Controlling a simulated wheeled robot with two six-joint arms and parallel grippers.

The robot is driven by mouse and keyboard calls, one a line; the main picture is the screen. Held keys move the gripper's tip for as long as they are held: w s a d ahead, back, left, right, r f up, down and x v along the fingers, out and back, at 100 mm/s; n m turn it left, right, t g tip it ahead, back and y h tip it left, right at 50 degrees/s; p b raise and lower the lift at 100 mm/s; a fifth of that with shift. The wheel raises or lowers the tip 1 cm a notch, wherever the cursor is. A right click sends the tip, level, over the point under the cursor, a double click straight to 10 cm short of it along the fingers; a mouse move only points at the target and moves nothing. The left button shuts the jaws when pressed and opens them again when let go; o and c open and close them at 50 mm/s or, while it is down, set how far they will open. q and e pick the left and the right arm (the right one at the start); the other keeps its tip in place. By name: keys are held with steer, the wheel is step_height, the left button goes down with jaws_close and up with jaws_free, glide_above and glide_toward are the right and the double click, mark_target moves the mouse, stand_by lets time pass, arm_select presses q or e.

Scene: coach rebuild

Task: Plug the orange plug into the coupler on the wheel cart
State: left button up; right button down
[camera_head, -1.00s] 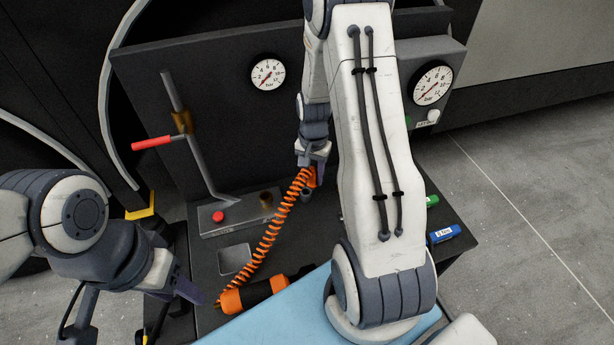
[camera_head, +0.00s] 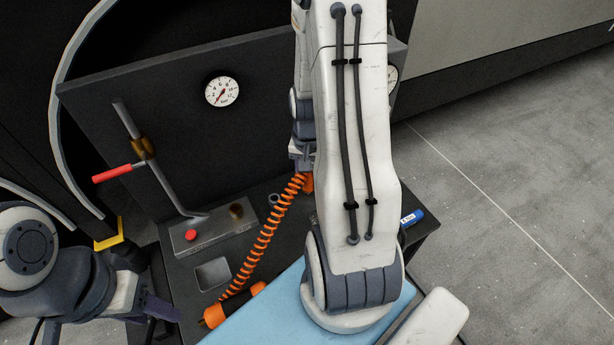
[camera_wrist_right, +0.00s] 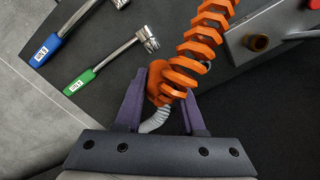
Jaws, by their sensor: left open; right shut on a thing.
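The orange plug (camera_wrist_right: 159,84) is between the purple fingers of my right gripper (camera_wrist_right: 163,88), which is shut on it. An orange coiled hose (camera_wrist_right: 199,49) and a short grey ribbed piece show at the plug. In the head view my right gripper (camera_head: 303,162) is above the cart's dark top, partly hidden by my arm. The coil (camera_head: 265,240) runs down to an orange-and-black cylinder (camera_head: 232,303). A brass fitting (camera_head: 143,148) sits on the cart's upright pipe; I cannot tell whether it is the coupler. My left gripper (camera_head: 160,307) is open and empty at lower left.
A grey box with a red button (camera_head: 191,235) and a brown round socket (camera_head: 237,211) stands on the cart. A red lever (camera_head: 112,174) sticks out from the pipe. A blue-handled tool (camera_wrist_right: 46,50) and a green-handled tool (camera_wrist_right: 79,82) lie nearby. A gauge (camera_head: 222,91) is on the back panel.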

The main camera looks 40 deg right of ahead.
steer(key=shift+r+p, duration=1.35)
steer(key=shift+r, duration=0.2)
